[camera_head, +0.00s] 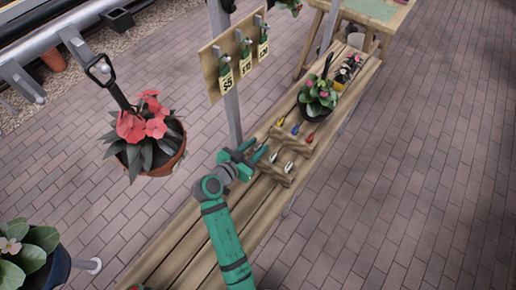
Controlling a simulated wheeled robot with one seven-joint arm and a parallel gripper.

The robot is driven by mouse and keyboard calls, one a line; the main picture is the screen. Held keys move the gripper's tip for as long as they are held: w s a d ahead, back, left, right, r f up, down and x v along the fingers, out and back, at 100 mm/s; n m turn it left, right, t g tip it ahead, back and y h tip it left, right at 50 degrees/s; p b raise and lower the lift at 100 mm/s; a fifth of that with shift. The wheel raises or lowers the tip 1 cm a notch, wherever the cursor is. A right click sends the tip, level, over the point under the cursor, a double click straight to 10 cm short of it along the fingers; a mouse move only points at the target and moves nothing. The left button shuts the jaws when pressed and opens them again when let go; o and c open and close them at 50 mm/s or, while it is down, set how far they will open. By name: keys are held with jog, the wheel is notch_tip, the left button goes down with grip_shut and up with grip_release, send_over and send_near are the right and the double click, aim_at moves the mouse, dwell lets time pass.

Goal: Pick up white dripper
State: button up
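Small drippers sit in a wooden rack (272,170) on the slatted wooden bench. Two look white: one white dripper (273,157) is at the rack's near-left side, and another white dripper (288,167) is just right of it. My green gripper (259,147) is just left of the nearer white dripper, above the bench. Its two fingers look spread apart with nothing visible between them. I cannot tell its exact height above the bench.
A post with a tag board (232,58) rises left of the rack. A hanging red-flower pot (150,150) is at left. Brick paving (430,170) at right is clear.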

jog(key=x, duration=0.4)
jog(key=shift+d, duration=0.25)
grip_shut()
jog(key=shift+r, duration=0.1)
notch_tip(320, 180, up, 10)
dwell(0.4)
